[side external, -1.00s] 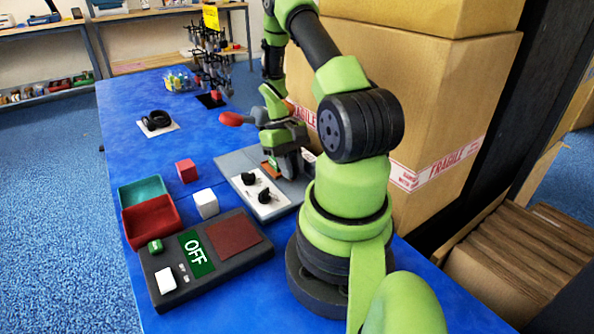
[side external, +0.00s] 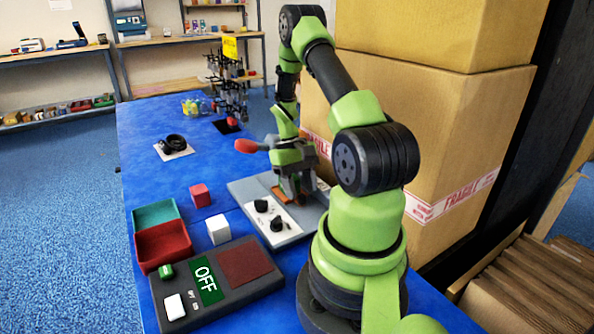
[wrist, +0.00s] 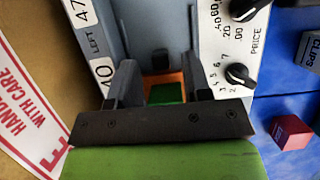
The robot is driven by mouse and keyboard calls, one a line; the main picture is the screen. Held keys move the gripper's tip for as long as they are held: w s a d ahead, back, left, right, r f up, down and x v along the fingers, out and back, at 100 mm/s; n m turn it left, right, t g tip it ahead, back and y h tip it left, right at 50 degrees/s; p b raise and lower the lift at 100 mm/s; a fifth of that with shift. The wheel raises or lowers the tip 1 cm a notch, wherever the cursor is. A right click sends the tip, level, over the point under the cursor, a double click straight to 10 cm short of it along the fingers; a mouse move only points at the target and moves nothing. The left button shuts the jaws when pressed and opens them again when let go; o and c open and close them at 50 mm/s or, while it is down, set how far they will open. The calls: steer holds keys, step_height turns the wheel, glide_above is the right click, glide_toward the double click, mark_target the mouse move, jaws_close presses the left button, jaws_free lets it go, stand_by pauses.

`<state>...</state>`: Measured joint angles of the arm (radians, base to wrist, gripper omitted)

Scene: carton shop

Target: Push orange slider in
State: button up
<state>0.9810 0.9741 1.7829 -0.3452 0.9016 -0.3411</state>
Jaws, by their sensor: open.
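The orange slider (side external: 284,197) sits on the grey device (side external: 249,190), next to a white panel with two black knobs (side external: 262,206). My gripper (side external: 293,186) is over the slider, pointing down, and partly hides it. In the wrist view, part of the orange slider (wrist: 177,78) shows between the two fingers of my gripper (wrist: 162,80), with a green patch in front of it. The fingers are apart. I cannot tell whether they touch the slider.
A red-knobbed lever (side external: 246,146) stands behind the device. Large cartons (side external: 430,140) stand close on the right.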

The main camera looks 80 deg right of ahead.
steer(key=v, duration=0.8)
steer(key=shift+r, duration=0.25)
steer(key=x, duration=1)
steer(key=shift+s+a+f, duration=0.2)
steer(key=shift+s+a, duration=0.05)
steer(key=shift+d, duration=0.1)
jaws_close()
